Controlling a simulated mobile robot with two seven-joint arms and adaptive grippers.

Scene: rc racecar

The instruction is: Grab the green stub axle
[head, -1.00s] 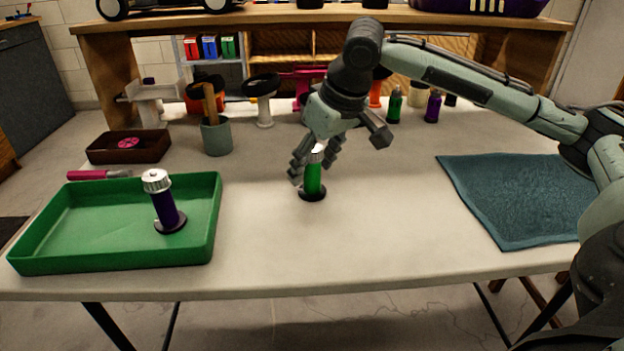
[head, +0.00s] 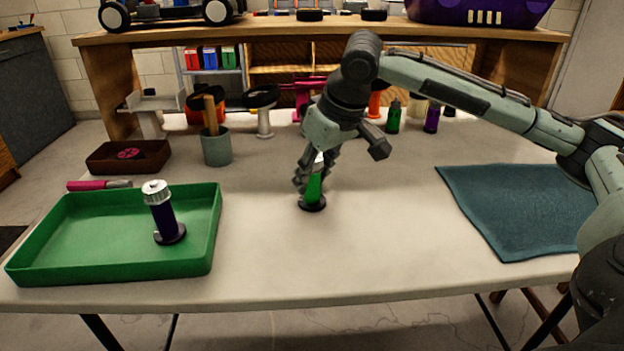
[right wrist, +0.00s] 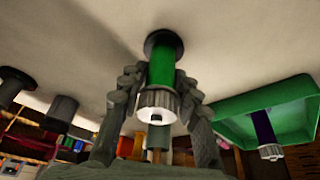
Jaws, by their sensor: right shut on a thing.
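The green stub axle (head: 314,190) stands upright on the table in the middle of the head view, with a black base disc and a silver threaded top. My right gripper (head: 309,177) reaches down over it from above and is shut on it, with fingers on both sides. In the right wrist view the green stub axle (right wrist: 163,75) sits between the fingers of the right gripper (right wrist: 158,88), its silver end toward the camera. The fingers partly hide its upper part in the head view. My left gripper is not in view.
A green tray (head: 110,262) at the left holds a purple stub axle (head: 162,215). A blue-grey cloth (head: 520,205) lies at the right. A cup (head: 216,148), a brown box (head: 128,157) and several bottles stand toward the back. The table's front middle is clear.

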